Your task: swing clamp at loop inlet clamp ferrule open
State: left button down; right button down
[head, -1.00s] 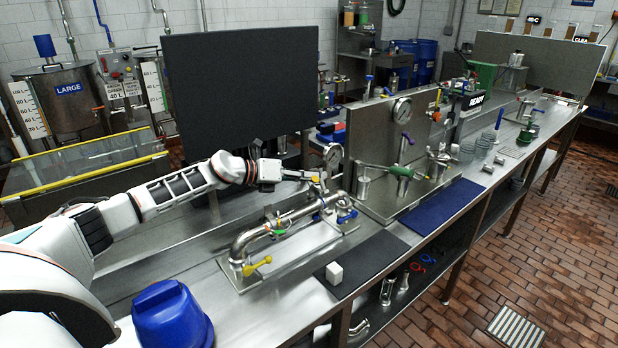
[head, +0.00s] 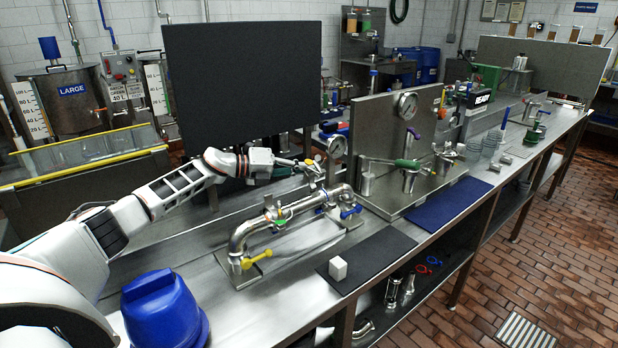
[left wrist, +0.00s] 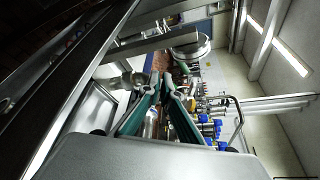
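The steel pipe loop (head: 292,211) stands on a plate on the bench. It carries a yellow handle (head: 257,260) at its near left end, a green-marked fitting (head: 280,223) midway, and a blue handle (head: 351,211) at its right end. My left gripper (head: 317,167) is above the far right part of the loop, beside a small yellow piece (head: 318,158). Contact there cannot be told. In the left wrist view its fingers (left wrist: 161,80) have a narrow gap, with nothing clearly held. I cannot tell which fitting is the loop inlet clamp. My right gripper is not in view.
A grey upright panel (head: 375,135) with a green-handled valve (head: 407,164) is to the right. A white block (head: 338,268) is on a dark mat (head: 378,255). A blue container (head: 165,310) stands at the front left.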

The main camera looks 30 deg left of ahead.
pick_arm(q)
jog(key=shift+w+a+f+n+h+b, duration=0.15)
jog(key=shift+a+f+n+h+b, duration=0.35)
jog(key=shift+n+b, duration=0.4)
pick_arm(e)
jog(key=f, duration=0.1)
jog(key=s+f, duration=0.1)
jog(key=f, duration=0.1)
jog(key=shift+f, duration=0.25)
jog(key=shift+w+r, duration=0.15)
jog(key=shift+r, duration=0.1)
pick_arm(q)
jog(key=c, duration=2.3)
grip_release()
jog(key=v, duration=1.2)
jog(key=shift+r, duration=0.1)
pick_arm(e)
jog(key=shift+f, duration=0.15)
